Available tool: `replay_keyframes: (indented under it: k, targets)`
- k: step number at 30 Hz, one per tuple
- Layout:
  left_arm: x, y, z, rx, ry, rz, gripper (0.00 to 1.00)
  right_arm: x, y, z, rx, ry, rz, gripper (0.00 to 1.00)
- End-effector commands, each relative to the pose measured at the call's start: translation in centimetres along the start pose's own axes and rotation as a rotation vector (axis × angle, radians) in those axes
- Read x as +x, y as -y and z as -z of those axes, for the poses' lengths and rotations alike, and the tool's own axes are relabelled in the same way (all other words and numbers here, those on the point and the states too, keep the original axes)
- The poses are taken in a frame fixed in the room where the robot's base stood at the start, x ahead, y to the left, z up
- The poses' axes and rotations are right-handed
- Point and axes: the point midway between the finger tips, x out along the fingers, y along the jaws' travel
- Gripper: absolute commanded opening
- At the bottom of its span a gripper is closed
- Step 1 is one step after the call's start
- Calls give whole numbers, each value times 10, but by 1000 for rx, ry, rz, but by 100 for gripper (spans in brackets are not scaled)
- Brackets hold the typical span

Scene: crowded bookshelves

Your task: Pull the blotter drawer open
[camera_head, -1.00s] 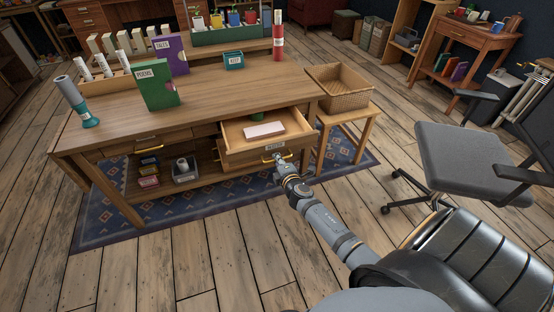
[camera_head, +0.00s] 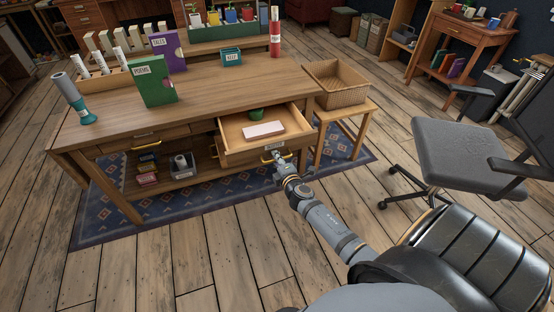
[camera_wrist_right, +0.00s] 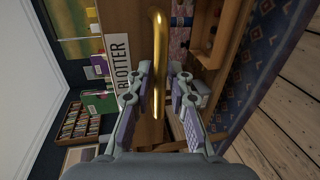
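The blotter drawer (camera_head: 238,155) is at the right of the wooden desk's front and stands open, its inside showing. A pale pinkish block (camera_head: 263,130) and a small green item (camera_head: 256,114) are in it. In the right wrist view, a label reading BLOTTER (camera_wrist_right: 121,68) is beside the brass handle (camera_wrist_right: 158,40). My right gripper (camera_head: 276,155) is at the drawer's front. The handle's contact with the pads is partly hidden. My left gripper is out of view.
The desk top (camera_head: 205,100) carries books, a teal box (camera_head: 231,57) and a rolled tube at the left. A wicker basket (camera_head: 337,84) sits on a stool right of the drawer. A grey office chair (camera_head: 455,150) stands at the right. The floor in front is clear.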

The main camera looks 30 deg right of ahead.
Motion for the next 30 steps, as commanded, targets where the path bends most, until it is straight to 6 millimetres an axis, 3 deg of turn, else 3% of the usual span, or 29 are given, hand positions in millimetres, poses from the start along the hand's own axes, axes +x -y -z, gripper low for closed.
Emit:
replay_keyframes:
  k: [5,12,18,30]
  targets:
    - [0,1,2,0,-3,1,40,-16,1,0,-1,-1,1,19]
    - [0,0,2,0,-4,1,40,-75,1,0,-2,-1,3,19]
    - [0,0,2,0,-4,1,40,-110,1,0,-1,0,2,19]
    - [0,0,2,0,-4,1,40,-120,0,0,0,0,0,19]
